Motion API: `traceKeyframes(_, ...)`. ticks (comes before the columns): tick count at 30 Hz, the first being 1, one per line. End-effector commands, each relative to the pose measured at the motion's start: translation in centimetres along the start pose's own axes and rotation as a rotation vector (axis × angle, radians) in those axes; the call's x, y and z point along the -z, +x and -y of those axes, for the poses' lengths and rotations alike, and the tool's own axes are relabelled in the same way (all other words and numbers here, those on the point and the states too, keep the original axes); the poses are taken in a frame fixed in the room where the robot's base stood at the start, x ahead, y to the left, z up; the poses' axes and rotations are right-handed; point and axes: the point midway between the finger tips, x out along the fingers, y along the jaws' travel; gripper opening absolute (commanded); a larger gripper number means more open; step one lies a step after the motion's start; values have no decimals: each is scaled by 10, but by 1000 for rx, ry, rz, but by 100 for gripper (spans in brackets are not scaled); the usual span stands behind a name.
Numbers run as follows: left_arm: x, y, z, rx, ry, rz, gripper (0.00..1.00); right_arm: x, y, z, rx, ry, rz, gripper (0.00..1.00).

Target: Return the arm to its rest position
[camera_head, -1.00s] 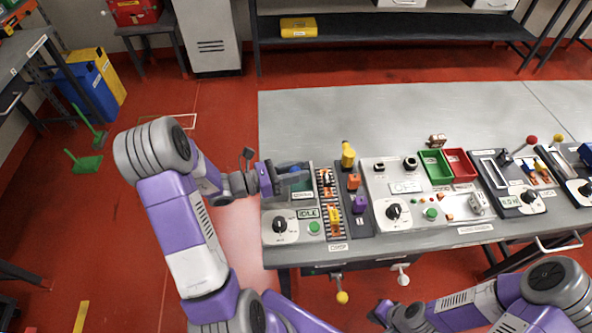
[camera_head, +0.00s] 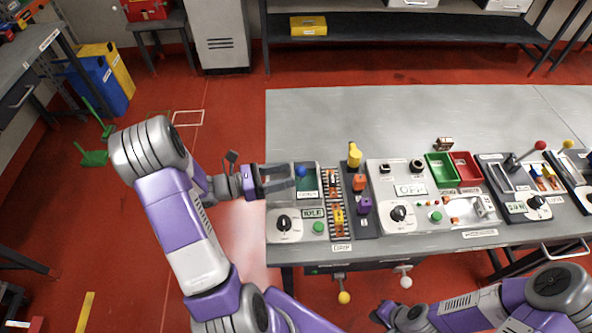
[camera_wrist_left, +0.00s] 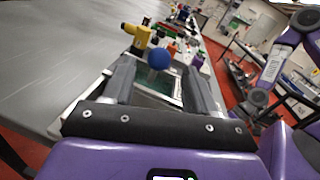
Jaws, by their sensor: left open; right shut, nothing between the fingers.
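My left gripper (camera_head: 283,178) is open at the left end of the bench, with its fingers reaching over the edge of the station with the dark green panel (camera_head: 307,188). A blue ball (camera_head: 300,171) shows at its fingertips. In the left wrist view the blue ball (camera_wrist_left: 159,59) appears between the two spread fingers, near their far ends; I cannot tell whether it touches them. My right gripper (camera_head: 382,313) is shut and empty, low in the head view, in front of the bench.
The bench (camera_head: 350,115) has a clear grey area behind the row of devices. To the right of the green panel stand a battery rack (camera_head: 337,205), a yellow-topped part (camera_head: 354,156), a green bin (camera_head: 440,168) and a red bin (camera_head: 467,168).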

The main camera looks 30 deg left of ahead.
Motion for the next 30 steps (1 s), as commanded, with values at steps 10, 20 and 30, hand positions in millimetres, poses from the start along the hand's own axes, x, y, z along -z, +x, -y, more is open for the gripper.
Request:
traceKeyframes(10, 0, -16, 0, 1, 0, 1, 57, 0, -1, 0, 0, 0, 0, 0)
traceKeyframes(20, 0, -16, 0, 1, 0, 0, 57, 0, -1, 0, 0, 0, 0, 0)
traceKeyframes(30, -42, -16, 8, 1, 0, 0, 57, -2, -41, 15, 0, 0, 0, 0)
